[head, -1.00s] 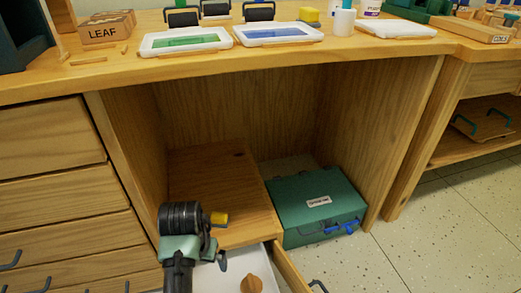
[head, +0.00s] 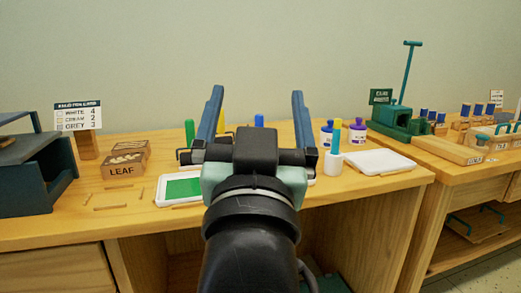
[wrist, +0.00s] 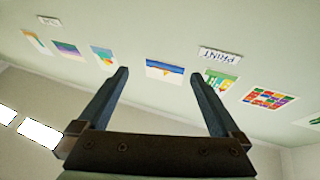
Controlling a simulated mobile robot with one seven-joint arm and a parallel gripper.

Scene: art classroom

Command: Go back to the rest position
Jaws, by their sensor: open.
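My gripper (head: 254,105) is raised in front of the bench in the head view, its two dark blue fingers pointing up and spread wide apart. Nothing is between them. In the wrist view the gripper (wrist: 158,80) is also open and empty, with a pale wall and several pictures beyond it. My arm and gripper hide the middle of the bench top, including most of a tray there.
The wooden bench (head: 75,232) holds a LEAF block (head: 123,166), a white tray with green (head: 180,188), a white cup (head: 332,163) and a white slab (head: 378,162). A dark open box (head: 35,180) stands left. A green press (head: 392,120) stands right.

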